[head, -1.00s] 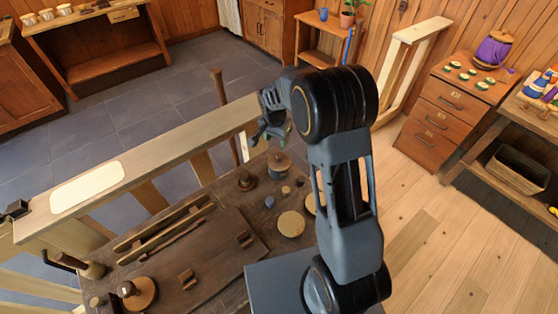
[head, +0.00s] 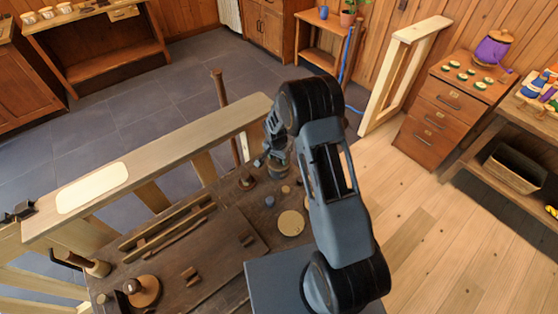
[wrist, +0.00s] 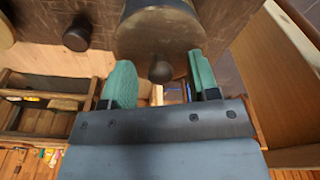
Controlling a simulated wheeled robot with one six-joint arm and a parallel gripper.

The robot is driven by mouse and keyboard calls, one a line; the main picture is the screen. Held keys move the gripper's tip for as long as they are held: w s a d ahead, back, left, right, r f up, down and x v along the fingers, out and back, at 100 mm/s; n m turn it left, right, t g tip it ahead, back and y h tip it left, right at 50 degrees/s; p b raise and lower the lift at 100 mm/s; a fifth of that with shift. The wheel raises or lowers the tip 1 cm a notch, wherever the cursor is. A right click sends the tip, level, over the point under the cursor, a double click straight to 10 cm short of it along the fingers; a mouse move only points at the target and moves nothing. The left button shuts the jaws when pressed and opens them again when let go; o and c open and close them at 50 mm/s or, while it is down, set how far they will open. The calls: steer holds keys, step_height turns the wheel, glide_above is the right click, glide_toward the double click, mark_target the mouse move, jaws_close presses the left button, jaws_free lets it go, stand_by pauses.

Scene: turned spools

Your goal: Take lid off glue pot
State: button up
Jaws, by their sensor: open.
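The glue pot's round brown lid (wrist: 160,35) fills the top middle of the wrist view, with a small dark knob (wrist: 160,72) on it. My gripper (wrist: 162,82) is open, with one green-padded finger on each side of the knob. I cannot tell whether the pads touch the knob, but a gap shows on both sides. In the head view, my gripper (head: 273,158) is over the pot's spot at the bench's far right corner and hides most of the pot.
On the dark bench top (head: 215,255) near the gripper are a small blue-grey piece (head: 270,201), a pale round disc (head: 291,223) and a brown turned piece (head: 247,182). A pale wooden rail (head: 190,145) runs along the bench's far side.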

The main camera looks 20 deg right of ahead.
steer(key=shift+f, duration=0.1)
steer(key=c, duration=1)
